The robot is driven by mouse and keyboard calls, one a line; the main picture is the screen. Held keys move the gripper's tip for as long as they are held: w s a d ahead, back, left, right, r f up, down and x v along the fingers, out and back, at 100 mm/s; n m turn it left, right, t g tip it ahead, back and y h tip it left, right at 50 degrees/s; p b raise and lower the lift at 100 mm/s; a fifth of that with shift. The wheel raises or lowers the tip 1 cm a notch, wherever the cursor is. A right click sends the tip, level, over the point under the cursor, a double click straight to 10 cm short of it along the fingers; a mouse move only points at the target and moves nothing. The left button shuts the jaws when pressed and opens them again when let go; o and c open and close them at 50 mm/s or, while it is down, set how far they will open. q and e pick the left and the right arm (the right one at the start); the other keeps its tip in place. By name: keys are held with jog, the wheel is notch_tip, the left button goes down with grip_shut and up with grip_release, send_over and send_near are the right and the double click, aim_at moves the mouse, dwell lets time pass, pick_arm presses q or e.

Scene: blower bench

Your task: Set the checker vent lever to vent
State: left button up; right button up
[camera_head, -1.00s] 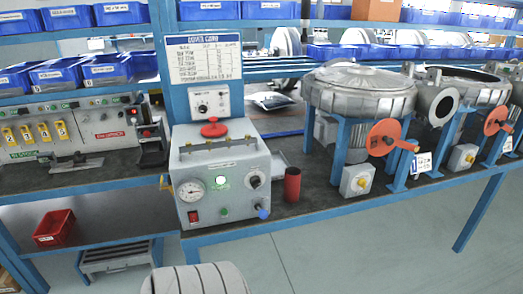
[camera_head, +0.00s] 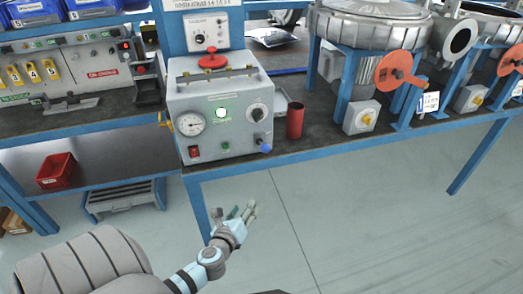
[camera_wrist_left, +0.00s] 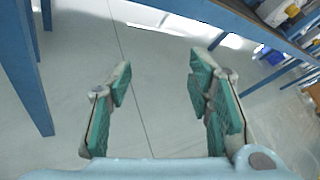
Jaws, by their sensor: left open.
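The checker is a grey box (camera_head: 222,118) on the bench with a round gauge (camera_head: 191,124), a lit green lamp (camera_head: 222,113), a dark knob (camera_head: 257,112) and a red switch (camera_head: 194,151). A blue-tipped lever (camera_head: 265,148) sticks out at its lower right front, and a small yellow-tipped handle (camera_head: 163,119) is at its left side. I cannot read which is marked vent. My left gripper (camera_head: 242,212) is open and empty, below and in front of the bench edge, apart from the checker. Its spread green-padded fingers show in the left wrist view (camera_wrist_left: 160,72) over bare floor.
A red cylinder (camera_head: 295,120) stands just right of the checker. A red round valve handle (camera_head: 393,70) and a large metal blower housing (camera_head: 372,25) are further right. A blue bench leg (camera_head: 197,205) is near my left gripper. The floor in front is clear.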

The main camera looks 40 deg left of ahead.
aim_at(264, 152)
pick_arm(q)
jog(key=w+r+m+t, duration=0.35)
jog(key=r+m, duration=0.25)
jog(key=r, duration=0.7)
jog(key=shift+y, duration=0.4)
jog(key=x, duration=0.4)
jog(key=b+x, duration=0.1)
jog(key=x, duration=0.6)
jog(key=shift+w+d+f+b, duration=0.15)
jog(key=shift+w+d+b, duration=0.15)
jog(key=shift+w, duration=0.2)
jog(key=shift+w+a, duration=0.25)
jog(key=shift+w, duration=0.3)
jog(key=shift+s+t, duration=0.1)
jog(key=shift+t, duration=0.15)
jog(key=c, duration=0.9)
grip_shut()
